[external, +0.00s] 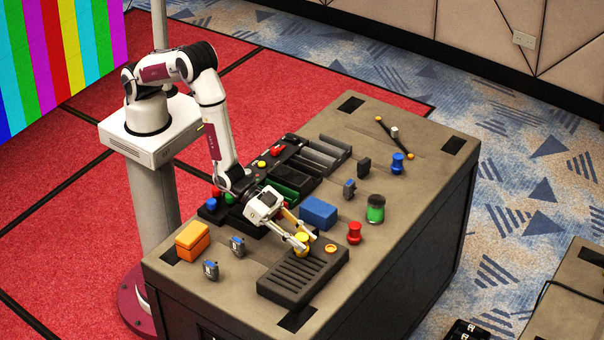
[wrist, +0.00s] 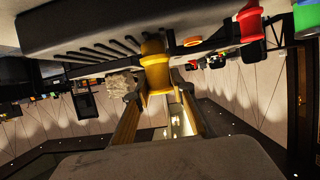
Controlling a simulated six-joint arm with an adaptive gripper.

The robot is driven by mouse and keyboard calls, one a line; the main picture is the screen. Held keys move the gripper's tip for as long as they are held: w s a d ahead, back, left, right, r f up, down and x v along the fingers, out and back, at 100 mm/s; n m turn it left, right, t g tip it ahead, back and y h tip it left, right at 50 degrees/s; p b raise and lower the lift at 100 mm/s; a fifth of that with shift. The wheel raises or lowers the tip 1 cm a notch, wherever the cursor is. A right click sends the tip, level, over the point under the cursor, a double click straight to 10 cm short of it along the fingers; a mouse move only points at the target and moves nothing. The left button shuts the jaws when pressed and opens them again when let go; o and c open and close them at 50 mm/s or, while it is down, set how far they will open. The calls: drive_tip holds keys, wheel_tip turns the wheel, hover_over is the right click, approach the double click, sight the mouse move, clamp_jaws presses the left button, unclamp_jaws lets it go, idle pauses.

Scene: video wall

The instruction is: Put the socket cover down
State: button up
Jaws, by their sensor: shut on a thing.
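A yellow spool-shaped piece (external: 302,240) is between the fingertips of my gripper (external: 306,243), which is shut on it. I cannot tell whether this piece is the socket cover. In the wrist view, where the table is at the top, the yellow piece (wrist: 155,65) is held between the two fingers, beside the black ribbed unit. It is at the back edge of that black ribbed unit (external: 287,283) in the external view. I cannot tell whether it touches the unit or the table. An orange ring (external: 331,248) lies on the unit, right of my gripper.
A red spool piece (external: 354,233) and a green-banded jar (external: 376,209) stand to the right. A blue block (external: 318,212) is just behind my gripper. An orange box (external: 192,241) and two small grey-blue parts (external: 211,270) are to the left. The table's front right is clear.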

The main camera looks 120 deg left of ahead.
drive_tip(key=shift+f, duration=0.3)
drive_tip(key=o, duration=0.8)
drive_tip(key=shift+r, duration=0.2)
drive_tip(key=v, duration=1.2)
idle(0.7)
